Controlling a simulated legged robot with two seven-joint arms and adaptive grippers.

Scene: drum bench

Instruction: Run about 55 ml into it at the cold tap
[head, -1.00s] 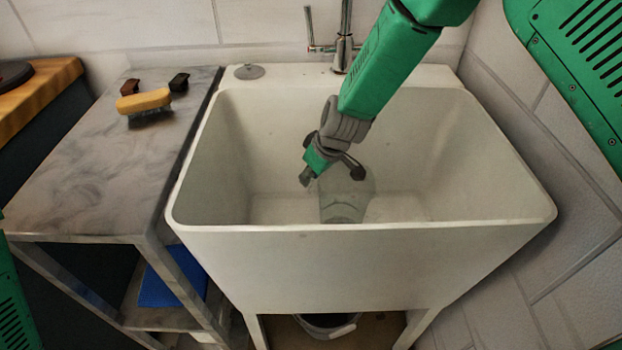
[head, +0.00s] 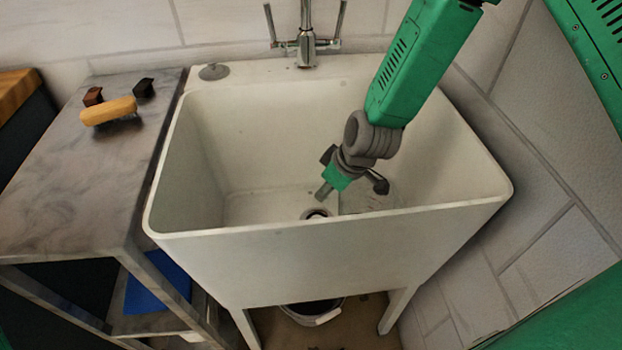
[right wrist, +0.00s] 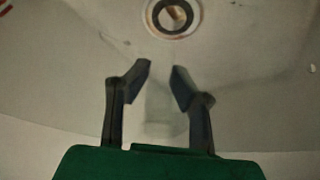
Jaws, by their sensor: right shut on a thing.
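A clear, see-through vessel (head: 368,198) is low inside the white sink, partly hidden by the sink's front wall and my gripper. My right gripper (head: 353,178) reaches down into the sink and is shut on the vessel. In the right wrist view, the vessel shows faintly (right wrist: 165,105) between the dark fingers (right wrist: 162,72); its contents cannot be made out. The chrome tap (head: 306,45) stands at the sink's back edge with a lever on each side; no cold marking is readable. The vessel is apart from the tap, in front and to its right. My left gripper is out of view.
The deep sink (head: 320,245) has a drain hole (head: 316,213), also in the right wrist view (right wrist: 172,15), and a grey plug (head: 214,71) on its back left corner. A stone-topped bench (head: 75,190) at left holds a yellow brush (head: 108,110). A wall borders the right.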

